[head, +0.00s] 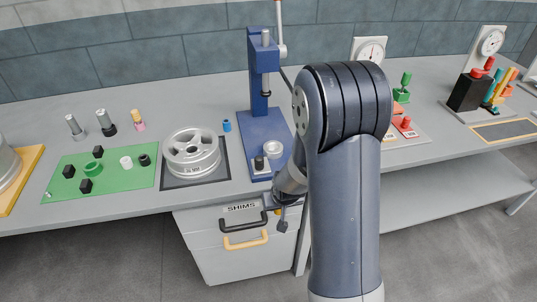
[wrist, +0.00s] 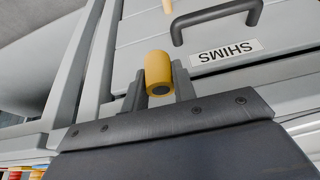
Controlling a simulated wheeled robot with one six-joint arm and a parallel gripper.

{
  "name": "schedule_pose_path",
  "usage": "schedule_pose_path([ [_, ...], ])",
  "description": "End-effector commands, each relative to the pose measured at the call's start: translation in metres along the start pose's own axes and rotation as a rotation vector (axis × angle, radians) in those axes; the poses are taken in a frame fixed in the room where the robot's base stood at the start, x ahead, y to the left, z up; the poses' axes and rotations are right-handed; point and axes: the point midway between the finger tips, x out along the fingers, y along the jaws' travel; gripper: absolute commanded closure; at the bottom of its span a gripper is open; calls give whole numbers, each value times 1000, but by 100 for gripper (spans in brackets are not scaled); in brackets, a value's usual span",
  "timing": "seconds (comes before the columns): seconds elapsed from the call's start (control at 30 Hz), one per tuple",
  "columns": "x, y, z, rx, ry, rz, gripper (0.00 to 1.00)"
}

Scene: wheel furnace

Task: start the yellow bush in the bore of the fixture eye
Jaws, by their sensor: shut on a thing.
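My gripper (wrist: 160,88) is shut on the yellow bush (wrist: 158,70), a short rounded cylinder with a dark opening in the end that shows in the wrist view. In the head view my gripper (head: 282,214) hangs in front of the bench edge, beside the shims drawer and below the worktop. The bush is hard to make out there. I cannot pick out the fixture eye for certain. A small silver cup-like part (head: 272,148) stands on the base of the blue press, partly behind my arm. No fixture shows in the wrist view.
The blue press (head: 259,85) stands behind my gripper. Left of it are a wheel rim (head: 191,150) on a dark mat and a green board (head: 70,184) with small parts. Gauges stand at right.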

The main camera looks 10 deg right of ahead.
Motion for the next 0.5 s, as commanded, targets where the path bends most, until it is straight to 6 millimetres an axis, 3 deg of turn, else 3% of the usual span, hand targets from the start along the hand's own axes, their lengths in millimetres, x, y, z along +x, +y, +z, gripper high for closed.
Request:
schedule_pose_path([
  [0.5,-90,0,-38,0,3,0,97],
])
